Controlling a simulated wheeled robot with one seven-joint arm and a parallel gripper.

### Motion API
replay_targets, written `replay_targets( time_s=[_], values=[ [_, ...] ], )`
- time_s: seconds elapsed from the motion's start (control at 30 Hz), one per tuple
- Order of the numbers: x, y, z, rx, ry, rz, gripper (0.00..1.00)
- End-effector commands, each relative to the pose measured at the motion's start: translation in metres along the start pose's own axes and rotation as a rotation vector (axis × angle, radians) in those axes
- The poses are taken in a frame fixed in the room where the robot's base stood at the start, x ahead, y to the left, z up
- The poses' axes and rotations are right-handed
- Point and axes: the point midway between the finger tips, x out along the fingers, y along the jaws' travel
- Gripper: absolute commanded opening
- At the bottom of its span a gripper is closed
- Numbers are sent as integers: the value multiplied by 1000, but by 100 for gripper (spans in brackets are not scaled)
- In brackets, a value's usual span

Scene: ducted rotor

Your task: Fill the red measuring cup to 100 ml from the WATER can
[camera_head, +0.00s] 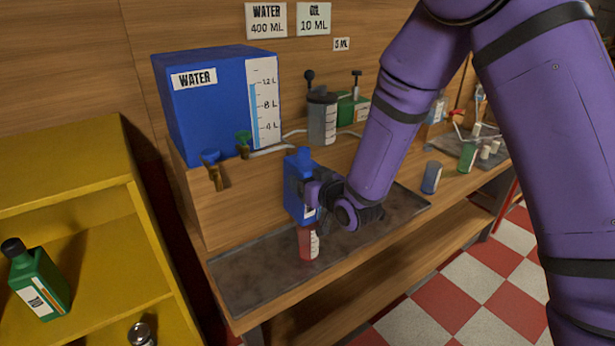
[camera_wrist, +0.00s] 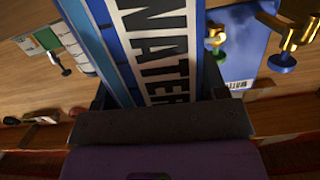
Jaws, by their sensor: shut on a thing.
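My gripper (camera_head: 325,190) is shut on the blue WATER can (camera_head: 298,170). In the head view the can looks upright, just above and behind the red measuring cup (camera_head: 306,243). I cannot tell whether the can touches the cup. The cup stands on the dark metal tray (camera_head: 255,272), its white scale facing right. The level in the cup is not readable. In the wrist view the can (camera_wrist: 115,45) fills the middle, its WATER label between the fingers. The can's spout and any flow of water are not clear.
The big blue WATER tank (camera_head: 215,110) with brass taps (camera_head: 218,175) stands behind on a wooden ledge. A clear grey-lidded container (camera_head: 322,118) is right of it. A blue-grey cup (camera_head: 431,177) and green bottle (camera_head: 467,156) stand at right. A yellow shelf (camera_head: 75,190) is at left.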

Motion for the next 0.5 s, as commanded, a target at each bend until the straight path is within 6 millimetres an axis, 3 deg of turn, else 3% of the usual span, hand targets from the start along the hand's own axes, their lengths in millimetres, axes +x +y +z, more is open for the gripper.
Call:
replay_targets(
  time_s=[0.5],
  values=[
    [4, -10, 25, 160, 2, -23, 15]
  ],
)
